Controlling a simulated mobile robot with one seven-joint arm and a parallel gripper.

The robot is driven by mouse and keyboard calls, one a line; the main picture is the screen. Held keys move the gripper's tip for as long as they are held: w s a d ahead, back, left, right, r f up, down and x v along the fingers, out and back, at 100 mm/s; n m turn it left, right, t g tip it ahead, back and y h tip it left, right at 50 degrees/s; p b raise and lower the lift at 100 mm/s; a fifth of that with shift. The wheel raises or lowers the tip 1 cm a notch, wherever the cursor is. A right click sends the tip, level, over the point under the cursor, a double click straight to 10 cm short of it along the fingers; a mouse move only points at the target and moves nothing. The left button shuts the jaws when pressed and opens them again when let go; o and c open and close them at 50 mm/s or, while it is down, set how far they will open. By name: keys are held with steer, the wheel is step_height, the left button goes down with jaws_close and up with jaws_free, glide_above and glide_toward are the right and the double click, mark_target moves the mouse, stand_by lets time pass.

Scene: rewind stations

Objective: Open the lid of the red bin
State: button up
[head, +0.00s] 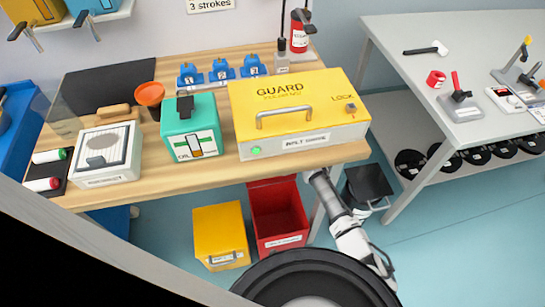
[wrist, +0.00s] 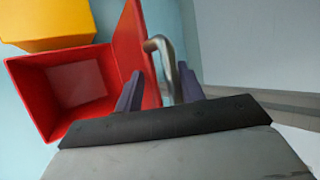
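The red bin (head: 279,241) stands on the floor under the front edge of the wooden bench. Its lid (head: 272,184) is raised at the back, and the dark inside shows. In the wrist view the bin (wrist: 28,85) is open at the left, with the lid (wrist: 128,40) standing up along its right side. A bent metal handle (wrist: 168,62) on the lid's outer side reaches between the fingers of my gripper (wrist: 160,90). The fingers are apart, with no clear grip on the handle. In the head view the fingertips are hidden near the bench edge.
A yellow bin (head: 219,235) stands left of the red bin, and a black bin (head: 368,188) stands to the right beyond my arm. The bench (head: 205,178) overhangs the bins. A white table (head: 420,80) stands at the right. The floor between is clear.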

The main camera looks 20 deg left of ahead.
steer(key=shift+r, duration=0.1)
steer(key=s+d+b, duration=0.3)
steer(key=s+d, duration=0.2)
steer(key=d, duration=0.6)
steer(key=shift+s+d+r, duration=0.15)
steer(key=shift+d+r, duration=0.2)
